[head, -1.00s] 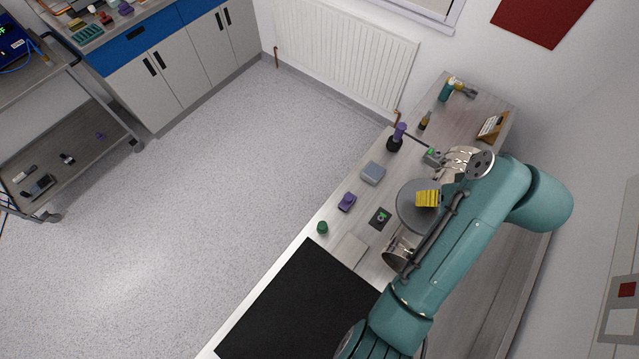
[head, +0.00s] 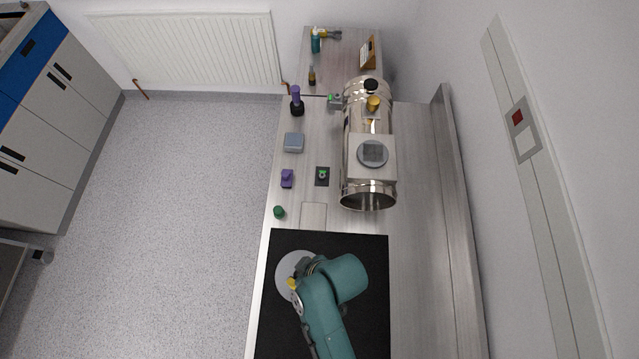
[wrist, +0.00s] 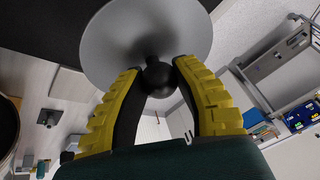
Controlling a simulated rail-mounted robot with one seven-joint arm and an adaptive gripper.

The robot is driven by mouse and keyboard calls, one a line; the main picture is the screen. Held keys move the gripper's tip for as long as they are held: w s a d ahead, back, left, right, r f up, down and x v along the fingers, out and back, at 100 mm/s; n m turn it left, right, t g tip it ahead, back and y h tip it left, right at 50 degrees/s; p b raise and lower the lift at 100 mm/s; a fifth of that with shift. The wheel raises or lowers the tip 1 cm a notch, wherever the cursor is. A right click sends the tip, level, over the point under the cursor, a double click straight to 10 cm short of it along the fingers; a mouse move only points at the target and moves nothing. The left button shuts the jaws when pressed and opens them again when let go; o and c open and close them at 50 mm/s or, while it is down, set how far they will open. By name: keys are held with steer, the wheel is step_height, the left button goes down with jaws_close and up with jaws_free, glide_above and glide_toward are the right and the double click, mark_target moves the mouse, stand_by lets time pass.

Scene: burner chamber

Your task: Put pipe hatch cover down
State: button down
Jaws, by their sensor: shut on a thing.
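The pipe hatch cover (head: 283,272) is a round grey disc with a dark knob. In the head view it is over the left part of the black mat (head: 340,248), partly hidden by my arm. My gripper (head: 293,283) has yellow fingers. In the wrist view my gripper (wrist: 157,75) is shut on the dark knob, with the grey disc of the cover (wrist: 110,45) beyond it. I cannot tell whether the disc touches the mat. The shiny metal pipe (head: 354,125) lies farther back, with a square plate and round hatch (head: 372,153) on its top.
Left of the pipe on the bench are a blue-grey box (head: 293,142), a purple item (head: 287,178), a dark tile (head: 322,176), a green item (head: 279,212) and a purple-and-black tool (head: 296,101). The mat's right part is bare beside my arm.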

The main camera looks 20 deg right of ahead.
step_height(320, 180, down, 10)
stand_by(0.5)
steer(key=shift+f, duration=0.15)
steer(key=c, duration=0.8)
jaws_free()
